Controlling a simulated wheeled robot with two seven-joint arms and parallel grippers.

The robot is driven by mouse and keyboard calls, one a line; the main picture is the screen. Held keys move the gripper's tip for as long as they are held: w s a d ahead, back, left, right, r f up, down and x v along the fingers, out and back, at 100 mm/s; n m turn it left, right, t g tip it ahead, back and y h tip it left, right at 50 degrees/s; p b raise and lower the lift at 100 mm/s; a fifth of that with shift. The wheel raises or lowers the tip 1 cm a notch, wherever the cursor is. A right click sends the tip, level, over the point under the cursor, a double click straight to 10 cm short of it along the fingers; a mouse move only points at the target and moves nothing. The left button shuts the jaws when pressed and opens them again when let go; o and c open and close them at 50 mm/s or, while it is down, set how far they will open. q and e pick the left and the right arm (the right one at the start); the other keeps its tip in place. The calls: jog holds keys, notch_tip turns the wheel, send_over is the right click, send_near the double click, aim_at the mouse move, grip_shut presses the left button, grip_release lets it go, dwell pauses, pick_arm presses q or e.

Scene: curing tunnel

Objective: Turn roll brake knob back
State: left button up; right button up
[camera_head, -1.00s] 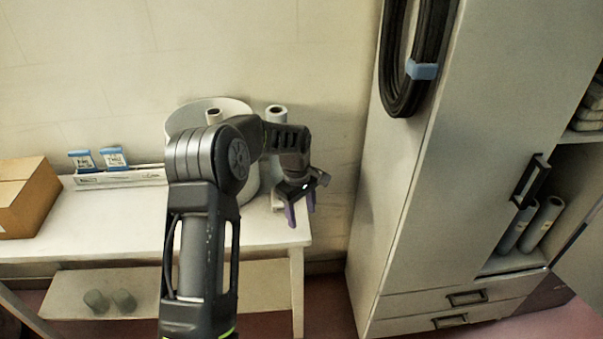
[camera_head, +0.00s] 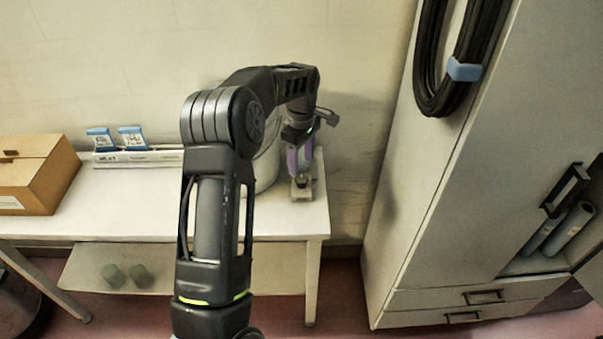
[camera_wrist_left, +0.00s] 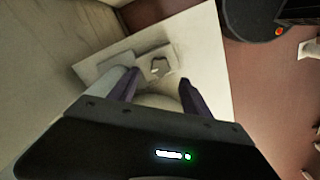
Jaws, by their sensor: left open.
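The roll brake knob (camera_head: 301,182) is a small grey piece on a pale base at the right end of the white table, beside the large white roll. In the left wrist view the knob (camera_wrist_left: 160,66) shows just beyond the fingertips, roughly between them. My left gripper (camera_head: 299,165) points down above the knob with its purple fingers apart. In the left wrist view the gripper (camera_wrist_left: 159,77) is open and nothing is between its fingers. I cannot tell whether a finger touches the knob. My arm hides much of the roll. My right gripper is not in view.
The white table (camera_head: 110,205) carries a cardboard box (camera_head: 35,180) and a holder with blue-topped cards (camera_head: 135,158). A lower shelf holds two cups (camera_head: 127,274). A tall cabinet (camera_head: 420,190) with a hanging black coil (camera_head: 430,75) stands right, with a floor gap between.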

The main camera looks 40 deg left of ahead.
aim_at(301, 179)
pick_arm(q)
notch_tip(301, 179, down, 6)
jog(key=shift+p, duration=0.6)
jog(key=shift+c, duration=0.4)
grip_shut()
